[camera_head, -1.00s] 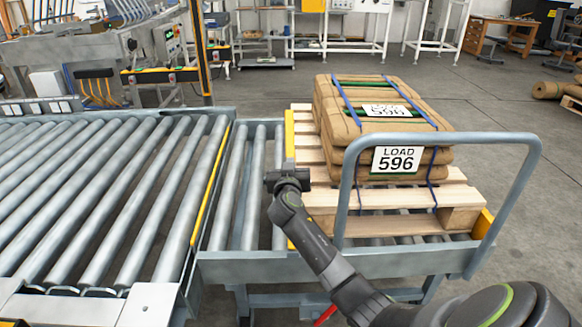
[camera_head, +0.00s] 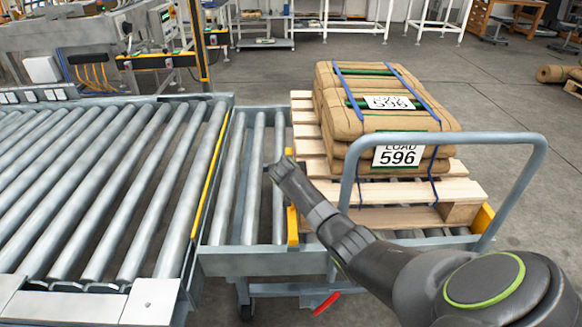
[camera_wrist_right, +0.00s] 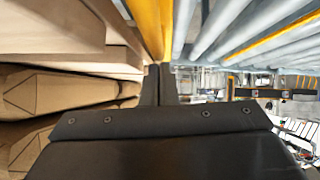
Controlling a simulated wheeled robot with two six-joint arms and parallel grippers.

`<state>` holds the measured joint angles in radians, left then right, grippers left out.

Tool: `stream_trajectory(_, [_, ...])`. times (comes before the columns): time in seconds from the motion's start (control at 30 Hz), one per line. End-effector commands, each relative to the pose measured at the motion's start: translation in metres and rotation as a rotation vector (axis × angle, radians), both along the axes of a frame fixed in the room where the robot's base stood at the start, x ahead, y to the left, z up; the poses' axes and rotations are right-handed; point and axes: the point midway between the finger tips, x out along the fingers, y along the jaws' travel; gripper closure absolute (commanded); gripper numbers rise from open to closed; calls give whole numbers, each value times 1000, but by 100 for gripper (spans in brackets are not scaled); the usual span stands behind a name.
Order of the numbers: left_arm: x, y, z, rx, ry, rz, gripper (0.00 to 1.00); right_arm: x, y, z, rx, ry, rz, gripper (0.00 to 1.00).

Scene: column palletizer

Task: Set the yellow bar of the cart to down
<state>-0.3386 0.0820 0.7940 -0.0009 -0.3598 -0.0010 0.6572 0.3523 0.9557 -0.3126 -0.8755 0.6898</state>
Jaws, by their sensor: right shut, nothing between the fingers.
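The cart (camera_head: 500,215) is a grey roller cart with a tubular handle, docked beside the roller conveyor. Its yellow bar (camera_head: 293,225) runs along the left edge of the pallet; my right arm hides its middle. The bar appears to stand up against the pallet's side. It also shows at the top of the right wrist view (camera_wrist_right: 150,25). My right gripper (camera_head: 276,166) is just left of the bar over the cart's rollers. Its fingers (camera_wrist_right: 161,72) are shut and empty, close to the bar; contact cannot be told. My left gripper is out of view.
A wooden pallet (camera_head: 463,190) on the cart carries strapped brown sacks (camera_head: 345,125) labelled 596. A red lever (camera_head: 326,303) sits under the cart's near side. The conveyor (camera_head: 100,190) is empty. Open floor lies beyond the cart.

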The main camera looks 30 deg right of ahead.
Motion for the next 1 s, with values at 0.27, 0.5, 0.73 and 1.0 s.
stream_trajectory(0.27, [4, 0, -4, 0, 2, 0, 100, 1, 0, -15, 0, -2, 0, 100])
stream_trajectory(0.5, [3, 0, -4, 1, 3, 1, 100, 0, 0, -17, -1, -1, 0, 100])
stream_trajectory(0.73, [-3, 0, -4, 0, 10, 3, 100, 0, 0, -18, 0, 1, -1, 100])
stream_trajectory(1.0, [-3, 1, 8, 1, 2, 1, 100, 1, -4, 0, -1, -1, 0, 100])
